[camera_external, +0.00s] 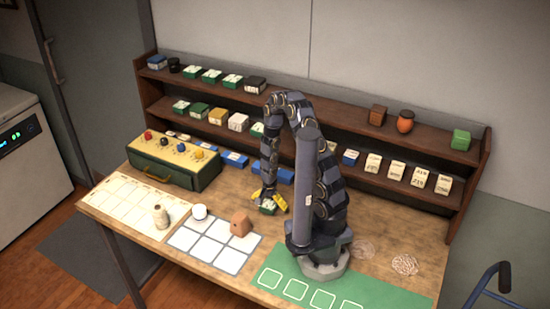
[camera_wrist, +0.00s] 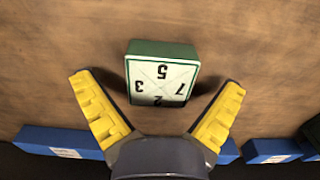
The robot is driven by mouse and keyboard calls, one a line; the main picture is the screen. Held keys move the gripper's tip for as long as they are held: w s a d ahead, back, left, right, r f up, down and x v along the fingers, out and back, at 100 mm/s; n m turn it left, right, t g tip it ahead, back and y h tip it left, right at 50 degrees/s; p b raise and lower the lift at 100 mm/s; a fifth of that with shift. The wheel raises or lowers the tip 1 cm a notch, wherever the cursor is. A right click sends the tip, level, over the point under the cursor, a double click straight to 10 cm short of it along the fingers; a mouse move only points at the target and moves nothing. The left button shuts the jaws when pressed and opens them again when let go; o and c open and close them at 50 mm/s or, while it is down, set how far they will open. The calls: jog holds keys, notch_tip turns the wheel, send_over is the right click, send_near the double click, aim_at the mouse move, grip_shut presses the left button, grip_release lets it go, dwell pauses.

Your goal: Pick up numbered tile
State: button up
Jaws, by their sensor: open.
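A numbered tile (camera_wrist: 160,80), a green block with a white top face bearing several digits and crossing lines, lies on the wooden table. It sits between and just beyond my yellow fingertips in the wrist view. My gripper (camera_wrist: 157,105) is open, one finger on each side of the tile, and neither finger visibly touches it. In the external view my gripper (camera_external: 269,197) is low over the table, and the tile (camera_external: 268,207) shows green just beneath it, partly hidden by the fingers.
Blue blocks (camera_wrist: 60,142) lie behind the gripper, along the shelf foot. A green box with knobs (camera_external: 172,165) stands to the left. A green mat (camera_external: 265,280) lies in front.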

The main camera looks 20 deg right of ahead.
jog(key=shift+c, duration=0.3)
jog(key=c, duration=1.2)
jog(key=shift+o, duration=0.2)
jog(key=shift+r, duration=0.2)
